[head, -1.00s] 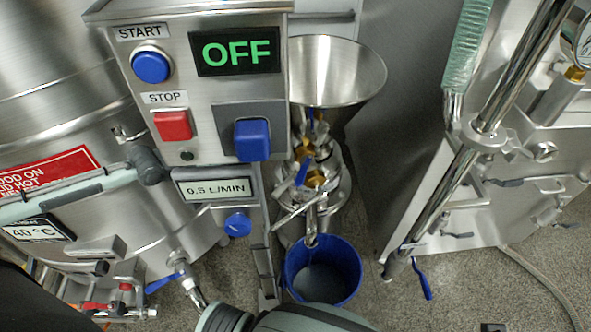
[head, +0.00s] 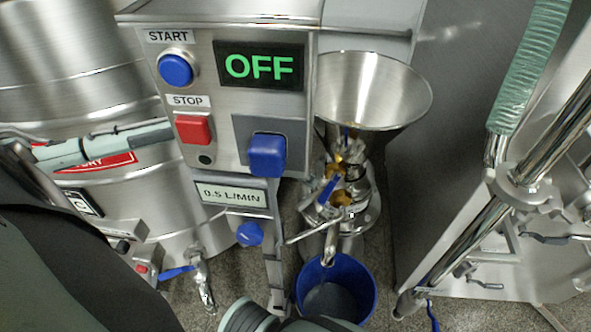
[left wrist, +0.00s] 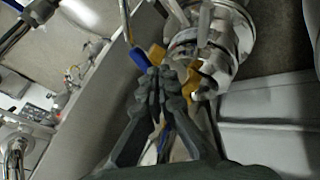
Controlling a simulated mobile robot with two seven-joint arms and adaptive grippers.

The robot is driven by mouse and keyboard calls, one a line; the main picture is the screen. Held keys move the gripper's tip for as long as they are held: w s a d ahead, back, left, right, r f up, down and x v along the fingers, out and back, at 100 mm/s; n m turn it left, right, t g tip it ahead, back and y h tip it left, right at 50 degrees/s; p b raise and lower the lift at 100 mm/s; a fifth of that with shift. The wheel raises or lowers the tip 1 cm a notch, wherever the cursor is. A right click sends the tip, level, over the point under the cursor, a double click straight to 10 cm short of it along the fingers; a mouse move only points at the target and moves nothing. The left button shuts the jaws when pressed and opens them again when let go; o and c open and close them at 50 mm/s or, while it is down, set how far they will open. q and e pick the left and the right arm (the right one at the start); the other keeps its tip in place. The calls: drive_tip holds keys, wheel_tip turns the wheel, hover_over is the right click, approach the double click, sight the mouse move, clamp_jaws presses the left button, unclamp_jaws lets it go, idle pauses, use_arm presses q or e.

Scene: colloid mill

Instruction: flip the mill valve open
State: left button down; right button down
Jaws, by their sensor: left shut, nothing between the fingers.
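The colloid mill stands under a steel funnel hopper (head: 372,92) in the head view. Brass fittings and a blue valve handle (head: 327,190) show below the hopper. A steel spout (head: 330,245) points down over a blue bucket (head: 340,283). In the left wrist view, my left gripper (left wrist: 168,80) is shut with nothing between its fingers. Its fingertips appear close to a blue handle (left wrist: 138,59) and brass-yellow parts (left wrist: 193,78); I cannot tell whether they touch. Its fingertips are not clear in the head view. My right gripper is not in view.
The control box with the green OFF display (head: 258,66) stands left of the hopper. A steel tank (head: 70,60) is at the left, with a blue-handled tap (head: 178,272). A steel machine (head: 440,150) with pipes stands at the right.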

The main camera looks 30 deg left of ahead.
use_arm(q)
drive_tip(key=shift+x, duration=1.1)
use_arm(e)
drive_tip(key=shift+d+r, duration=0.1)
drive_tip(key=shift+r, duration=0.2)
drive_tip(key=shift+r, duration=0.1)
use_arm(q)
drive_tip(key=shift+r, duration=0.1)
